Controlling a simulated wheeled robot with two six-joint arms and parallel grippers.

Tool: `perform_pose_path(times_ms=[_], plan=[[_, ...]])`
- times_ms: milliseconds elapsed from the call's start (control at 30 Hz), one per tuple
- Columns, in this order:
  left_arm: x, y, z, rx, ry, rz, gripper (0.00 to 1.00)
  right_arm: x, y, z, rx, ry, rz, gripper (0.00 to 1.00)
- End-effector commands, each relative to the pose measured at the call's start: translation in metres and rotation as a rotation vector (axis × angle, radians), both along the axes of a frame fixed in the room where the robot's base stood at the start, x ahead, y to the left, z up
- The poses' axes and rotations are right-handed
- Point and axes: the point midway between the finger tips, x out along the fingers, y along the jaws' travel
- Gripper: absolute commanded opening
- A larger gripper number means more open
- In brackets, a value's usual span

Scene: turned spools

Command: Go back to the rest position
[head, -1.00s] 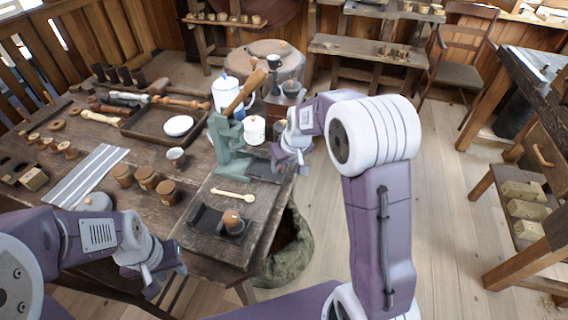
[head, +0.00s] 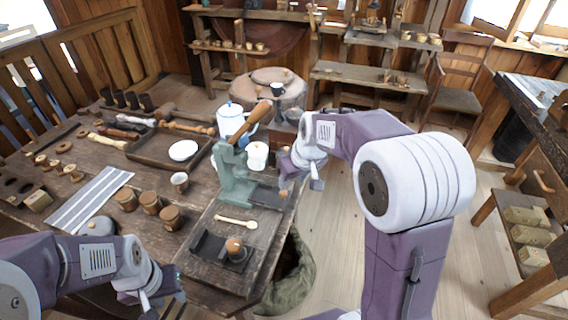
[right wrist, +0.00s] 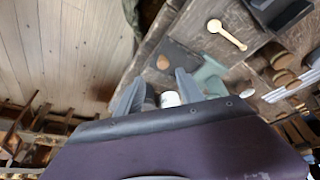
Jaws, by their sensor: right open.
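My right gripper (head: 302,184) is open and empty. It hangs over the bench's right edge, right of the green lever press (head: 236,180). In the right wrist view its two fingers (right wrist: 158,92) stand apart, with a white lidded pot (right wrist: 170,99) visible beyond them. That pot (head: 257,157) is by the press in the head view. My left gripper (head: 165,304) is low at the left, near the bench's front edge; its fingertips are too small and cut off to judge. A wooden piece with a round top (head: 234,246) sits in a dark tray (head: 210,246) on the bench.
The workbench (head: 80,235) holds several wooden pots (head: 150,203), a striped cloth (head: 90,200), a wooden spoon (head: 235,222) and a blue-white jug (head: 230,120). A stump (head: 270,85) stands behind. Open floor (head: 340,230) lies right of the bench.

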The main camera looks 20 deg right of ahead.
Motion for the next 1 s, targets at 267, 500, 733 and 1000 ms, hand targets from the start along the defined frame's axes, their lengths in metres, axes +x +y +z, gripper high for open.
perform_pose_path(times_ms=[267, 500, 733, 1000], plan=[[0.0, 0.0, 0.04, 0.0, 0.0, 0.0, 0.36, -0.01, 0.007, 0.043, -0.001, -0.001, 0.018, 0.45], [0.0, 0.0, 0.096, 0.0, 0.0, 0.0, 0.36, -0.141, 0.008, 0.022, -0.021, 0.226, -0.048, 0.45], [0.0, 0.0, 0.09, 0.0, 0.0, 0.0, 0.36, -0.189, 0.001, -0.014, -0.01, 0.293, -0.201, 0.45], [0.0, 0.0, 0.09, 0.0, 0.0, 0.0, 0.36, -0.189, 0.002, -0.014, -0.008, 0.292, -0.21, 0.45]])
